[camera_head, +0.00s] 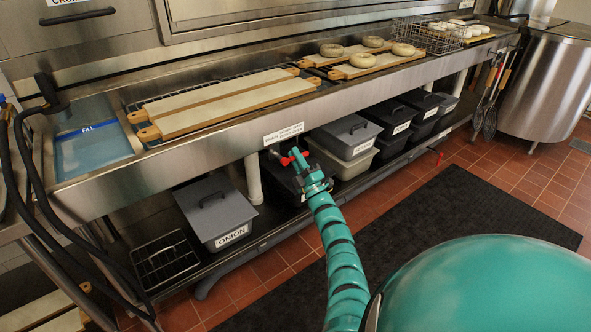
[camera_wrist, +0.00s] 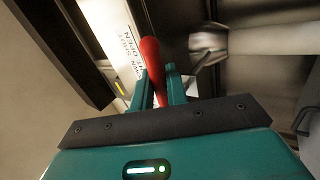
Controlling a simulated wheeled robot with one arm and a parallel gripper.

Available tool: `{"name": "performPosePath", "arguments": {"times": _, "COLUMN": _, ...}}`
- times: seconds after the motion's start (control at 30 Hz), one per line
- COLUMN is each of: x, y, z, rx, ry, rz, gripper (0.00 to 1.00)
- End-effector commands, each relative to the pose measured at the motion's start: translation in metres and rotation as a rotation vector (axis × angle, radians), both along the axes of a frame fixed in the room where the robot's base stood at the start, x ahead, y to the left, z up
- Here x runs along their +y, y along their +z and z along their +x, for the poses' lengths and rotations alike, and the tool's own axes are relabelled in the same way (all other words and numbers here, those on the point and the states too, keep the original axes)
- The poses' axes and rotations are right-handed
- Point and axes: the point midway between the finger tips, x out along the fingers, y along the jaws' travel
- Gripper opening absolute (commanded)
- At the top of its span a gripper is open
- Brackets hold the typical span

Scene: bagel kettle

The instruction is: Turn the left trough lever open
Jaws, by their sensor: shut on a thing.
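The left trough lever (camera_wrist: 152,56) has a red handle. In the wrist view it stands between the two fingers of my gripper (camera_wrist: 158,92), which is shut on it. In the head view the red lever (camera_head: 285,160) shows at the end of my teal arm, below the trough's front edge, with my gripper (camera_head: 302,163) at it. The lever's pivot and valve are mostly hidden by my gripper in the head view. A white label (camera_head: 284,133) is on the trough front just above; it also shows in the wrist view (camera_wrist: 122,45), partly cut off.
The steel trough (camera_head: 215,141) holds boards and bagels. Lidded bins, including the onion bin (camera_head: 217,212), stand on the shelf below, close to my gripper. A white pipe (camera_head: 253,178) drops left of it. A black mat (camera_head: 430,215) covers open floor.

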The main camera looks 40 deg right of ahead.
Motion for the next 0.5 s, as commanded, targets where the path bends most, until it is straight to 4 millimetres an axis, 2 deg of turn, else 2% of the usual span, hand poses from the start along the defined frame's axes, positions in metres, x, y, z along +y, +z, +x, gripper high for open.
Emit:
{"name": "performPosePath", "arguments": {"times": 0.03, "x": 0.0007, "y": -0.005, "z": 0.0002, "rx": 0.002, "ry": 0.001, "rz": -0.024, "gripper": 0.0}}
{"name": "performPosePath", "arguments": {"times": 0.5, "x": 0.0006, "y": 0.0035, "z": 0.0001, "rx": 0.002, "ry": 0.002, "rz": -0.111, "gripper": 0.0}}
